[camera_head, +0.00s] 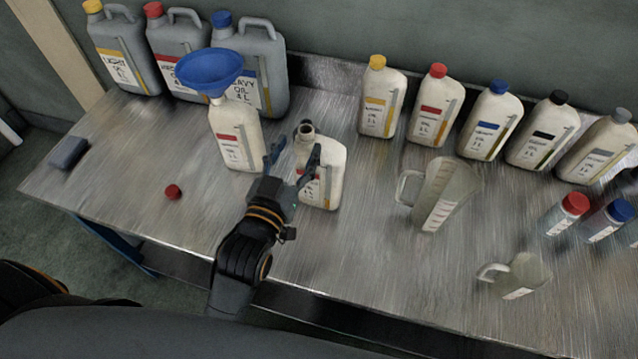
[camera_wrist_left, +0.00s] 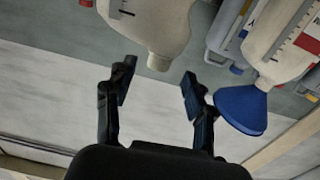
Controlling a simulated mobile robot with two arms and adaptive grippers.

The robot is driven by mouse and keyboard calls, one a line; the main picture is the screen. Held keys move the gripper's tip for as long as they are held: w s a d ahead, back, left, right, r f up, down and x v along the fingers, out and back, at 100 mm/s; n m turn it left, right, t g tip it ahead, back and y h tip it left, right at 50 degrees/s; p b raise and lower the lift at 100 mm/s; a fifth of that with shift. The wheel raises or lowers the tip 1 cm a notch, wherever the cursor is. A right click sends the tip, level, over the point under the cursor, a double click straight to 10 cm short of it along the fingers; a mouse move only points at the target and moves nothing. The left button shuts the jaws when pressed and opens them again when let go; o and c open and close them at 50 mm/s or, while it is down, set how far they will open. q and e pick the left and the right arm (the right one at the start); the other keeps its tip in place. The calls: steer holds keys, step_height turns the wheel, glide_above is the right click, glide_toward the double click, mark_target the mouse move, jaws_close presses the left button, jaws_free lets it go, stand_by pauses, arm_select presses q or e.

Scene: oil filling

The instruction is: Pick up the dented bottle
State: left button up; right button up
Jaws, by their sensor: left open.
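An uncapped white bottle (camera_head: 327,160) with a red label stands on the metal table near the middle; I cannot make out a dent on it. Its open neck also shows at the top of the left wrist view (camera_wrist_left: 160,58). A similar bottle (camera_head: 235,128) with a blue funnel (camera_head: 208,70) on its mouth stands to its left. My left gripper (camera_head: 293,160) is open and empty. Its fingers overlap the uncapped bottle's left side in the head view. In the left wrist view the fingertips (camera_wrist_left: 157,85) are apart, with the neck beyond the gap. My right gripper is not in view.
A red cap (camera_head: 173,192) and a dark block (camera_head: 69,153) lie on the left. Large grey canisters (camera_head: 180,50) stand behind. Several capped bottles (camera_head: 434,105) line the back right. Measuring jugs (camera_head: 440,195) (camera_head: 518,275) and small bottles (camera_head: 567,213) stand at the right.

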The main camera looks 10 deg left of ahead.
mark_target(303, 136)
arm_select(q)
steer(key=shift+w+r+p, duration=0.2)
steer(key=shift+w+p, duration=0.1)
steer(key=shift+w, duration=0.3)
steer(key=w, duration=0.2)
steer(key=w+p, duration=0.1)
steer(key=shift+w+d, duration=0.2)
steer(key=shift+w, duration=0.15)
steer(key=shift+w+f, duration=0.1)
steer(key=shift+w, duration=0.3)
steer(key=shift+s, duration=0.15)
steer(key=shift+c, duration=0.4)
jaws_close()
